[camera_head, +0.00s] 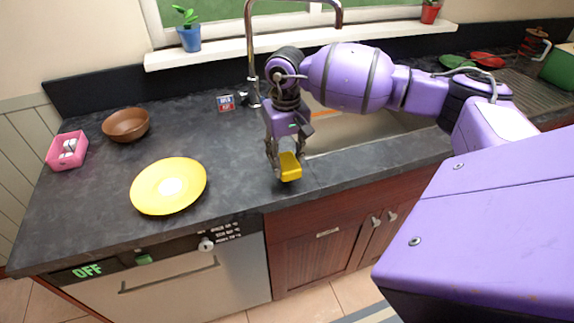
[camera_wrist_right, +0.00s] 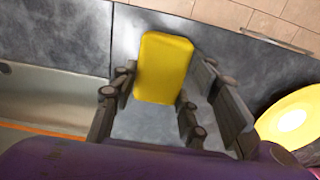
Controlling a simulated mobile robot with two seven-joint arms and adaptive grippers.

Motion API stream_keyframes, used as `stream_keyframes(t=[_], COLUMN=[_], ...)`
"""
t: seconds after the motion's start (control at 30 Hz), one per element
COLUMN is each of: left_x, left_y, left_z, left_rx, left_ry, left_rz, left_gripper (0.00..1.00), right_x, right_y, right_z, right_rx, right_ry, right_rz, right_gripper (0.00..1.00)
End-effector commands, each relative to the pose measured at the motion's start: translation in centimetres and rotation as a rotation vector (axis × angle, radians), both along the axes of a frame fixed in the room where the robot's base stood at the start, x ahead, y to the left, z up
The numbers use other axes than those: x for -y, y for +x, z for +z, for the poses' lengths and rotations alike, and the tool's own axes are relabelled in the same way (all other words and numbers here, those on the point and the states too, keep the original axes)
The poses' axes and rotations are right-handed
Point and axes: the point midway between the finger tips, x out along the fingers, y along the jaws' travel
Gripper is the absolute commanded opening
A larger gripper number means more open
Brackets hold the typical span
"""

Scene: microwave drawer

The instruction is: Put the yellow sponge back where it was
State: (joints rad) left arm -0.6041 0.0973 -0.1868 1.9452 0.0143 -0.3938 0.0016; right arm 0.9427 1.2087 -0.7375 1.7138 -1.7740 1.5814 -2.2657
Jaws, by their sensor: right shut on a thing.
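The yellow sponge (camera_head: 290,167) is a small rounded block. My right gripper (camera_head: 285,163) is shut on it and points down over the dark countertop, left of the sink. A shadow shows under the sponge at the counter's front part; I cannot tell whether it touches the counter. In the right wrist view the sponge (camera_wrist_right: 164,68) sits between the two fingers (camera_wrist_right: 160,95), with grey counter behind it. My left gripper is not in view.
A yellow plate (camera_head: 152,193), a brown bowl (camera_head: 126,125) and a pink holder (camera_head: 68,150) stand on the left counter. A small blue-red box (camera_head: 226,102) lies near the faucet (camera_head: 251,60). The sink (camera_head: 345,132) is behind my right arm. Counter between plate and gripper is clear.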

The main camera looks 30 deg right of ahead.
Motion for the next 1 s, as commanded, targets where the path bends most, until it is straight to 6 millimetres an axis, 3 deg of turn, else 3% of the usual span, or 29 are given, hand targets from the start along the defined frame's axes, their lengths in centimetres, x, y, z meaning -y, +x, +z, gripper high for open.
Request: stream_keyframes(t=[0.2,0.6,0.63,0.77,1.0], left_x=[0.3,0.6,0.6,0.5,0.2], left_y=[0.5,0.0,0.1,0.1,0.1], left_z=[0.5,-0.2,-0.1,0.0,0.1], left_rx=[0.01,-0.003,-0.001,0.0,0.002], left_ry=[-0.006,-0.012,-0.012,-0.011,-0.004], left_rz=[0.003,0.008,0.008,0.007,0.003], left_gripper=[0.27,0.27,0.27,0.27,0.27], right_x=[0.0,0.0,0.0,0.0,0.0], right_y=[0.0,0.0,0.0,0.0,0.0], right_z=[-2.9,-3.7,-3.6,-3.5,-3.5], right_rx=[0.0,-0.002,-0.002,0.0,0.0], right_ry=[0.002,0.0,0.001,0.001,0.001], right_rz=[-0.001,0.0,0.0,0.0,-0.001], right_gripper=[0.0,0.0,0.44,0.6,0.6])
